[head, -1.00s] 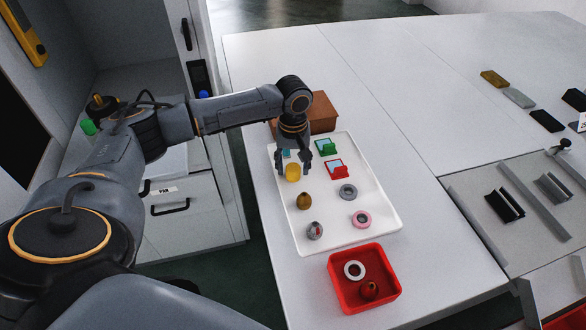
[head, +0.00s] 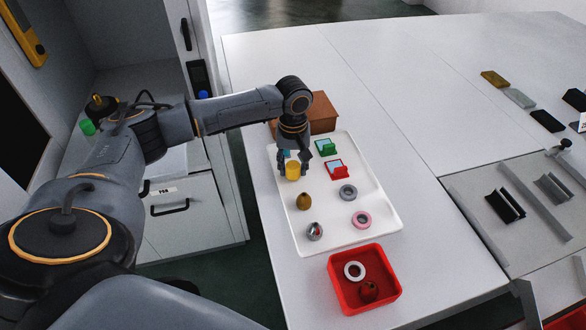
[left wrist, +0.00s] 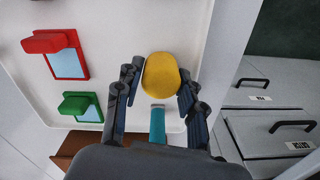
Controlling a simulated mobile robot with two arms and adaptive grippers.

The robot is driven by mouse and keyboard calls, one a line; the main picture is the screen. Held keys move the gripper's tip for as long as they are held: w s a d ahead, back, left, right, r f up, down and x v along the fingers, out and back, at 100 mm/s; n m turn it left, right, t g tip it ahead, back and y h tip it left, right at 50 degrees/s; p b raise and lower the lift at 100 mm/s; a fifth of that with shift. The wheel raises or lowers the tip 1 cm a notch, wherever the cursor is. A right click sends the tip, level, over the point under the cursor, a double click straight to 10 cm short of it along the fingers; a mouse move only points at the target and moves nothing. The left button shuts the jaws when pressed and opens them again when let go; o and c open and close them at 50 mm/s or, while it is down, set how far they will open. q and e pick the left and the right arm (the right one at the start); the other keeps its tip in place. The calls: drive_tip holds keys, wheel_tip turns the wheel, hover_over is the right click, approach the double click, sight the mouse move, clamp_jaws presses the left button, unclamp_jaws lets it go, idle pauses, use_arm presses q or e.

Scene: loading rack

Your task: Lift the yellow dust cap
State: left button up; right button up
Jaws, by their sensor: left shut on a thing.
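The yellow dust cap (head: 293,172) is at the far left part of the white tray (head: 350,229). My left gripper (head: 294,164) comes down over it from above and is shut on it. In the left wrist view the yellow cap (left wrist: 160,75) sits between the two fingers of the gripper (left wrist: 157,82), with a finger at each side. I cannot tell whether the cap is clear of the tray floor. My right gripper is not in view.
A teal piece (left wrist: 157,125) lies close to the cap. Green (head: 326,148) and red (head: 337,169) clip-like parts, several rings and a brown knob (head: 304,201) share the tray. A brown box (head: 322,113) stands behind; a red bin (head: 345,297) is in front.

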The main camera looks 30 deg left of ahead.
use_arm(q)
wheel_tip(320, 180, up, 2)
drive_tip(key=shift+r+b, duration=0.2)
drive_tip(key=shift+b, duration=0.2)
drive_tip(key=s+d+r+p, duration=0.2)
drive_tip(key=s+r, duration=0.4)
drive_tip(key=s+d+r+p, duration=0.1)
drive_tip(key=s+d+r, duration=0.1)
drive_tip(key=s+r, duration=0.4)
drive_tip(key=shift+s+d+r+p, duration=0.3)
drive_tip(key=shift+s+r+p, duration=0.1)
drive_tip(key=shift+s, duration=0.2)
drive_tip(key=shift+f, duration=0.1)
